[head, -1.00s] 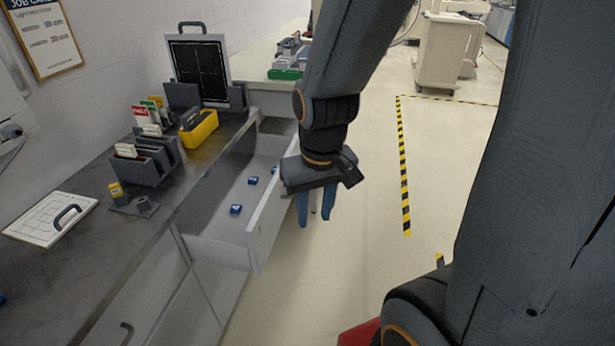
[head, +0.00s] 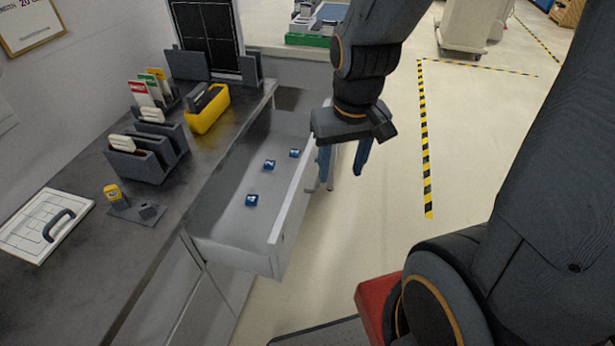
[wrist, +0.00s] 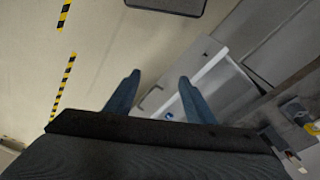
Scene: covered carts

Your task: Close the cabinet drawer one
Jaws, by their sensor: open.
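The cabinet drawer (head: 232,254) is pulled out from under the dark counter, with its light grey front panel (head: 290,220) standing over the floor. Three small blue numbered blocks (head: 252,200) lie inside it. My gripper (head: 343,172) is open and empty, pointing down just outside the drawer's front panel, near its far end. Whether a finger touches the panel or handle cannot be told. In the wrist view, my two blue fingers (wrist: 155,92) are spread apart, with the drawer's white edge (wrist: 203,82) beside and behind the right finger.
The counter (head: 150,238) holds a grey card rack (head: 143,165), a yellow bin (head: 208,112), a small yellow item (head: 112,193) and a white board with a handle (head: 42,222). Open floor (head: 380,215) with black-and-yellow tape lies right of the drawer.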

